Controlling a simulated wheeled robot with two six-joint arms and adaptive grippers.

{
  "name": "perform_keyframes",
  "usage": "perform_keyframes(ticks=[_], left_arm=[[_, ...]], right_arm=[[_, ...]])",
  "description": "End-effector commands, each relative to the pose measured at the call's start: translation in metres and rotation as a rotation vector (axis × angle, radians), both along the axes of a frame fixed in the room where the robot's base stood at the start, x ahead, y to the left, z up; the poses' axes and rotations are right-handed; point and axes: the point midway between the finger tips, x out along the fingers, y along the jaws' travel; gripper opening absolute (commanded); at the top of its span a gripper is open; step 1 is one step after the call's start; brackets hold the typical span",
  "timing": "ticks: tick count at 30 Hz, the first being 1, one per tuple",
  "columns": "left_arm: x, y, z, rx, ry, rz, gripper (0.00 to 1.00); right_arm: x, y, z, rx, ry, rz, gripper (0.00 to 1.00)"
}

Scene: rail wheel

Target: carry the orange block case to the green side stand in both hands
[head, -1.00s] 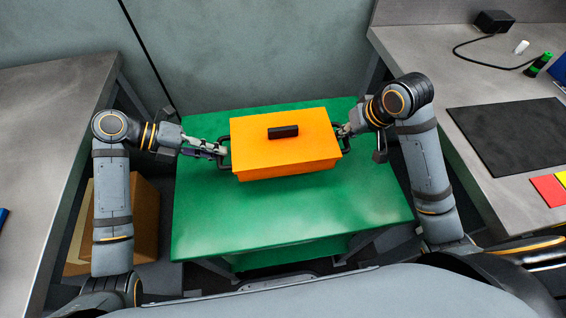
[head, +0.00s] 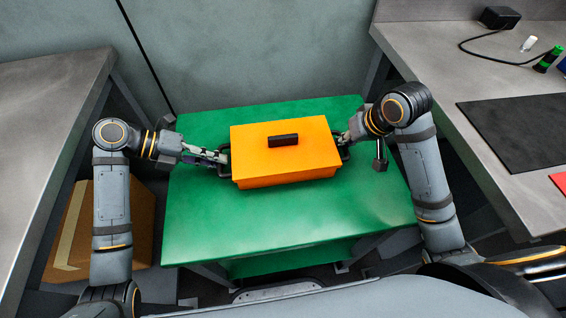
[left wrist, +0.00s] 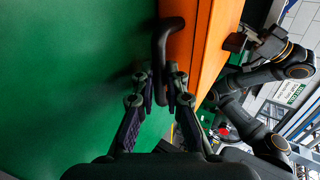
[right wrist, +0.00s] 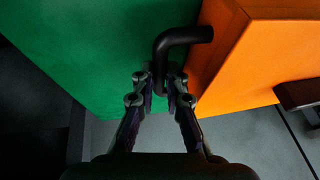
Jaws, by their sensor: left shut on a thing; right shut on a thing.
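The orange block case (head: 270,165) is a closed box with a dark handle on its lid and a dark side handle at each end. In the head view it is over the green side stand (head: 220,230); I cannot tell whether it touches the top. My left gripper (head: 222,160) is shut on the left side handle (left wrist: 165,40), which also shows in the left wrist view. My right gripper (head: 345,139) is shut on the right side handle (right wrist: 180,38), seen in the right wrist view. The case looks roughly level.
A grey table (head: 45,120) stands on the left, with a cardboard box (head: 75,240) below it. A grey bench (head: 430,60) on the right holds a black mat (head: 520,130), a cable and small items. A wall (head: 250,50) is behind the stand.

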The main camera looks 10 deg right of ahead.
Motion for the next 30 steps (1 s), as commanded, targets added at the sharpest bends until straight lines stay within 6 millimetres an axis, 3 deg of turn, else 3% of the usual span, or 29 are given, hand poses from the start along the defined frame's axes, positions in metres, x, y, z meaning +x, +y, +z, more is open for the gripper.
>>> perform_keyframes(ticks=[1, 2, 6, 20, 26, 30], left_arm=[[0.000, 0.000, -0.007, 0.000, -0.002, 0.000, 0.00], [0.000, 0.001, -0.005, 0.002, 0.001, 0.001, 0.15], [0.000, 0.000, -0.003, 0.002, 0.001, 0.001, 0.34], [0.000, 0.000, 0.007, 0.000, 0.000, 0.000, 0.35], [0.000, 0.000, 0.040, 0.000, -0.001, -0.001, 0.35], [0.000, 0.000, 0.073, -0.001, -0.001, 0.000, 0.35]], right_arm=[[0.000, -0.001, -0.007, -0.002, -0.003, -0.001, 0.00], [0.000, -0.001, -0.005, -0.002, 0.000, -0.002, 0.15], [0.000, -0.001, -0.003, -0.002, 0.001, -0.001, 0.34], [0.000, 0.000, 0.007, 0.000, 0.000, 0.000, 0.35], [0.000, 0.000, 0.040, 0.000, 0.000, 0.000, 0.35], [0.000, 0.000, 0.072, 0.000, 0.000, 0.000, 0.35]])
